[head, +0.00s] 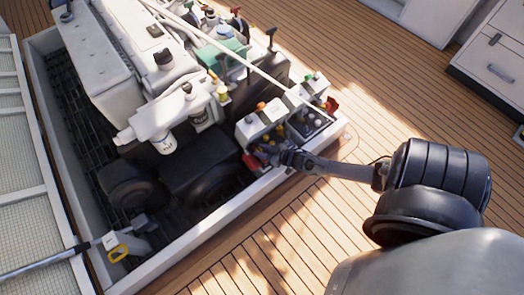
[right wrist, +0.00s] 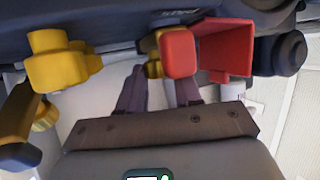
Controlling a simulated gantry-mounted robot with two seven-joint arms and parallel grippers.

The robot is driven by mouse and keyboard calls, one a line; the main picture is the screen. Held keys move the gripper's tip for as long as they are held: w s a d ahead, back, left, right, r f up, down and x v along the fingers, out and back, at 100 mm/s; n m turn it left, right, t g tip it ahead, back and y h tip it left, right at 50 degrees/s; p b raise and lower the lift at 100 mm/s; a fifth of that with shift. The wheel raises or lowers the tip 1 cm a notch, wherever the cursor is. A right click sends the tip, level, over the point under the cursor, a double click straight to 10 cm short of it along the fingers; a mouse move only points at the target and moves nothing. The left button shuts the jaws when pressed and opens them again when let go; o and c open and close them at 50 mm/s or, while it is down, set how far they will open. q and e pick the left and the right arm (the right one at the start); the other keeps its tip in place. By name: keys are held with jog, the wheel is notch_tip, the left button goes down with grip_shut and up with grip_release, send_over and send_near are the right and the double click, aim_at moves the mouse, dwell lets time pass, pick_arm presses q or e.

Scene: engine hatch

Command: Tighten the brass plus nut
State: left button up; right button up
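A yellow-gold, plus-shaped nut (right wrist: 58,62) shows at the left of the right wrist view and looks like the brass plus nut. A second, brass-coloured part (right wrist: 153,52) shows in the middle, partly hidden by a red handle (right wrist: 179,54). My right gripper (right wrist: 161,80) has its two fingers apart, with tips just below the brass-coloured part and the red handle. I cannot tell whether they touch. The plus-shaped nut is left of the fingers. In the head view my right gripper (head: 284,157) is at the engine's near right corner. My left gripper is out of view.
A red funnel-shaped part (right wrist: 224,47) is close right of the fingers. The engine (head: 190,110) sits in a white-rimmed hatch (head: 215,237). A yellow-handled grey fitting (head: 118,252) is at lower left. Wooden deck (head: 300,225) is clear on the near right.

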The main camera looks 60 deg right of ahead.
jog(key=c, duration=0.5)
jog(key=shift+a+r+m+h+p, duration=0.1)
jog(key=shift+r+m+h+p, duration=0.1)
jog(key=shift+m+h+p, duration=0.45)
jog(key=shift+a+m+g+h+p, duration=0.2)
jog(key=shift+m+g+h+p, duration=0.2)
jog(key=shift+m+h+p, duration=0.6)
jog(key=m+h, duration=0.1)
jog(key=m+h+p, duration=0.1)
jog(key=shift+w+a+f+g+h, duration=0.15)
jog(key=shift+g+h, duration=0.15)
jog(key=shift+h, duration=0.05)
jog(key=shift+a+m+g+h, duration=0.1)
jog(key=shift+m+g+h, duration=0.6)
jog(key=shift+m+h, duration=0.4)
jog(key=shift+f, duration=0.1)
jog(key=o, duration=1)
jog(key=shift+w, duration=0.15)
